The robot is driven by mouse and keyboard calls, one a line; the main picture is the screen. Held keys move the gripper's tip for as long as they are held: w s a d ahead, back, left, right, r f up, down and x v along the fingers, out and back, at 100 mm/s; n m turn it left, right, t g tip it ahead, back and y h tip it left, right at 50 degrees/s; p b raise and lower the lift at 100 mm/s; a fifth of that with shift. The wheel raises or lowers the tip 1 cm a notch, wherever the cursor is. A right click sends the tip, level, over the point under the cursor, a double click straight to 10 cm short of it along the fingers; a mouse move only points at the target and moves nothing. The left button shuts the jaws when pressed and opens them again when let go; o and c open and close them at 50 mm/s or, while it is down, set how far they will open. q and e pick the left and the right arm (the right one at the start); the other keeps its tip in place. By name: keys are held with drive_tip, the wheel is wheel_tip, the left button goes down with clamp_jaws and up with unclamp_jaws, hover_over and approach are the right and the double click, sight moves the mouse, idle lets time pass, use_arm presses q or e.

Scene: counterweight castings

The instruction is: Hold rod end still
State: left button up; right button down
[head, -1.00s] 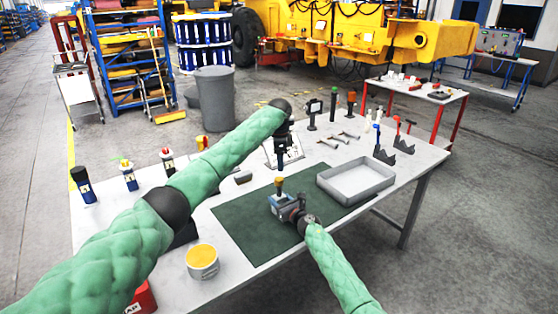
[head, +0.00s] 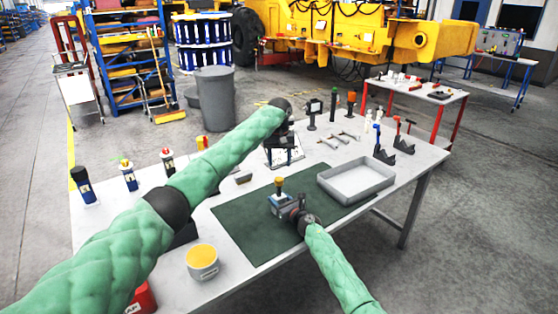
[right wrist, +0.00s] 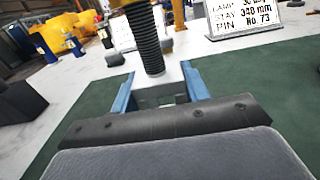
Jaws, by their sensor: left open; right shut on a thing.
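An upright rod end (head: 279,186) with a yellow-brown top and a dark threaded shank stands over the green mat. The right wrist view shows its threaded shank (right wrist: 146,38) close up, rising from a pale block (right wrist: 160,92) between blue jaw-like sides. My right gripper (head: 283,204) is shut on this piece from the near side, low down. Its exact contact is partly hidden. My left gripper (head: 283,158) is open and empty, above the far part of the table, behind and apart from the rod end.
The green mat (head: 240,225) lies on the white table, with a grey tray (head: 372,192) to the right. A white sign card (right wrist: 262,18) stands behind. A yellow-filled tub (head: 202,270) is at the near left. Bottles (head: 129,176) line the left edge; small tools lie at the back right.

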sight(279, 179)
use_arm(q)
drive_tip(key=n, duration=0.5)
drive_tip(key=shift+n, duration=0.4)
drive_tip(key=n, duration=0.5)
drive_tip(key=shift+a, duration=0.1)
drive_tip(key=n, duration=1.1)
drive_tip(key=shift+f, duration=0.1)
drive_tip(key=shift+s+f, duration=0.1)
drive_tip(key=shift+f, duration=3.8)
drive_tip(key=shift+c, duration=0.2)
